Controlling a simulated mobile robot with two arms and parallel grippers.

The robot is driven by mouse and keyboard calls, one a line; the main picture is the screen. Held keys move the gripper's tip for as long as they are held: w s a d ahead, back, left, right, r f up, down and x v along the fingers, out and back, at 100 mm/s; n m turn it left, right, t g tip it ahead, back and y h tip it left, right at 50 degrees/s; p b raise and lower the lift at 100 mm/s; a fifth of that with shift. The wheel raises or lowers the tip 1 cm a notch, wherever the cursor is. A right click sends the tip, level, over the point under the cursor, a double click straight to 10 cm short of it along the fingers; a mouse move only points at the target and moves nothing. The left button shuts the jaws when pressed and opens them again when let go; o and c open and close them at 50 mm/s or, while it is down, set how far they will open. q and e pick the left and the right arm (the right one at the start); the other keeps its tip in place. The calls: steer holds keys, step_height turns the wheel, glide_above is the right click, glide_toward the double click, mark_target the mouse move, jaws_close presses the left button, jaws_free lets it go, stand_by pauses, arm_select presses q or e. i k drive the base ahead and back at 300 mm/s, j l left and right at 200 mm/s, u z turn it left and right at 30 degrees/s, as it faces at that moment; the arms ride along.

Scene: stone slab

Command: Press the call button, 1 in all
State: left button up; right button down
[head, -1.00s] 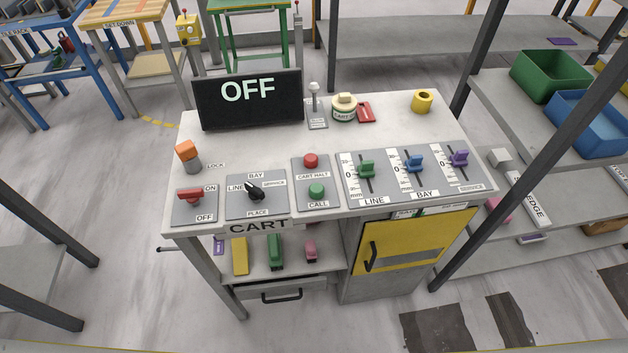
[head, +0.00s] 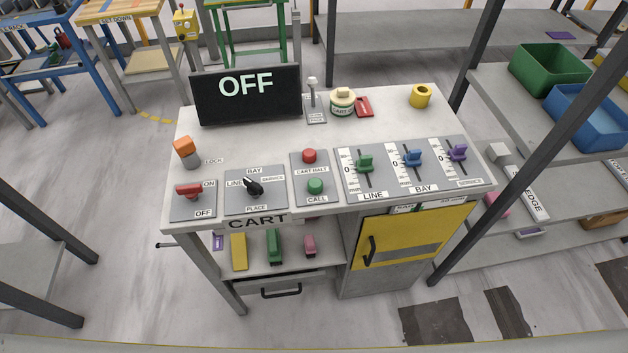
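The call button (head: 315,186) is a green round button on a grey plate near the front middle of the cart console (head: 237,139). The label CALL (head: 317,199) is below it. A red cart halt button (head: 309,156) sits just behind it on the same plate. A black display (head: 247,95) at the back left reads OFF. Neither of my grippers shows in the head view, so nothing touches the call button.
Left of the button are a black selector knob (head: 253,187), a red ON/OFF switch (head: 188,191) and an orange lock (head: 185,152). Right are green (head: 365,163), blue (head: 413,158) and purple (head: 458,152) sliders. A small lever (head: 313,97) stands behind.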

mark_target(315, 186)
steer(key=j+z, duration=0.1)
steer(key=j, duration=0.35)
steer(key=k+j+z, duration=0.1)
steer(key=j, duration=0.35)
steer(key=k+j+z, duration=0.1)
steer(key=j, duration=0.35)
steer(key=k+j+z, duration=0.1)
steer(key=j, duration=0.3)
steer(key=k+j, duration=0.2)
steer(key=j, duration=0.25)
steer(key=z, duration=0.05)
